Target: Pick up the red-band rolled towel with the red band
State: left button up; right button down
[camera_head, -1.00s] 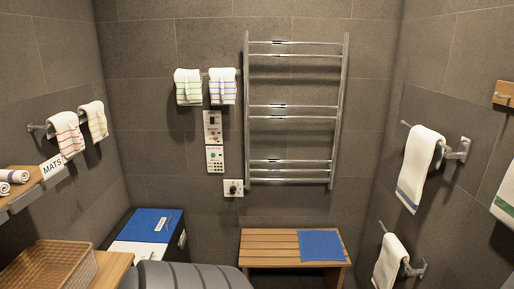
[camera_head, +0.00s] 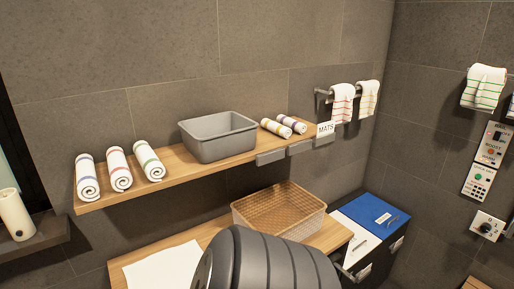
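The red-band rolled towel (camera_head: 119,170) is a white roll with a red band. It lies on the wooden wall shelf (camera_head: 185,172), with its rolled end facing the front edge. It is the middle one of three rolls at the shelf's left end. A roll with a blue band (camera_head: 87,178) lies to its left and a roll with a green band (camera_head: 148,161) to its right, both close beside it. Neither of my grippers shows in this view.
A grey bin (camera_head: 218,137) stands on the shelf right of the rolls, with two smaller rolls (camera_head: 284,126) beyond it. Below are a wicker basket (camera_head: 280,212) and a flat white cloth (camera_head: 160,268) on a wooden counter. A blue-topped box (camera_head: 368,217) stands at the right.

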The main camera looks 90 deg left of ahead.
aim_at(120, 176)
jog(key=u, duration=3.7)
jog(key=k+j+z, duration=0.15)
jog(key=j, duration=0.2)
jog(key=k+j+z, duration=0.15)
jog(key=k+j, duration=0.15)
